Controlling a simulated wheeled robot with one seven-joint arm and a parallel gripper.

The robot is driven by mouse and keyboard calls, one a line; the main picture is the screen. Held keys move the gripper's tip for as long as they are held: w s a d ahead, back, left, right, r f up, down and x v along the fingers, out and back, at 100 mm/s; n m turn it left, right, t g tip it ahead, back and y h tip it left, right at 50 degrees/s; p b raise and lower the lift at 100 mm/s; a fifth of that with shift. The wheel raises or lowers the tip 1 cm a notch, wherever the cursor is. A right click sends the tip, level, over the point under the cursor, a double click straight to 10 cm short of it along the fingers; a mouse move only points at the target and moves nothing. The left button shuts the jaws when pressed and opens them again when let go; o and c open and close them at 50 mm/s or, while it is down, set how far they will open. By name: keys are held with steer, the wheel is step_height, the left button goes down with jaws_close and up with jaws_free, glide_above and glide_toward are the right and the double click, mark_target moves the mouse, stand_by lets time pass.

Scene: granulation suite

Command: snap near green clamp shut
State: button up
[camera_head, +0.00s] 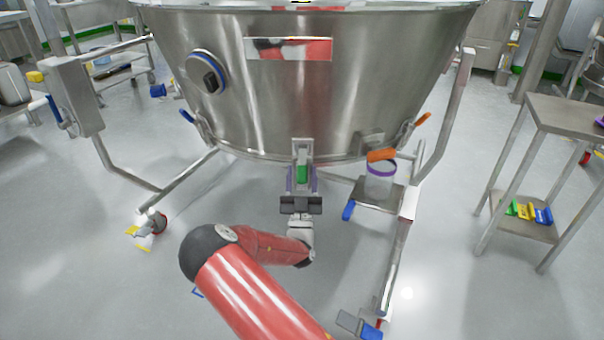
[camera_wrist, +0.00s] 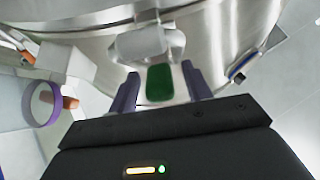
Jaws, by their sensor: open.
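The near green clamp (camera_head: 302,173) is on the lower rim of the steel bowl (camera_head: 330,85), facing me. Its green handle also shows in the wrist view (camera_wrist: 159,83), below a pale metal bracket (camera_wrist: 147,43). My gripper (camera_head: 301,181) is at the clamp. In the wrist view my two purple-grey fingers (camera_wrist: 160,86) are open, one on each side of the green handle, with gaps between. I cannot tell whether the fingers touch the clamp or whether its latch is engaged.
An orange-handled clamp (camera_head: 423,119) and a blue-handled clamp (camera_head: 187,116) sit on the bowl's sides. A small shelf (camera_head: 365,194) with a purple-rimmed clear container (camera_head: 379,180) stands right of my gripper. A steel cart (camera_head: 560,120) stands at right.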

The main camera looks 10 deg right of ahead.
steer(key=shift+w+r+h, duration=0.15)
steer(key=shift+h, duration=0.15)
steer(key=shift+c, duration=0.3)
jaws_close()
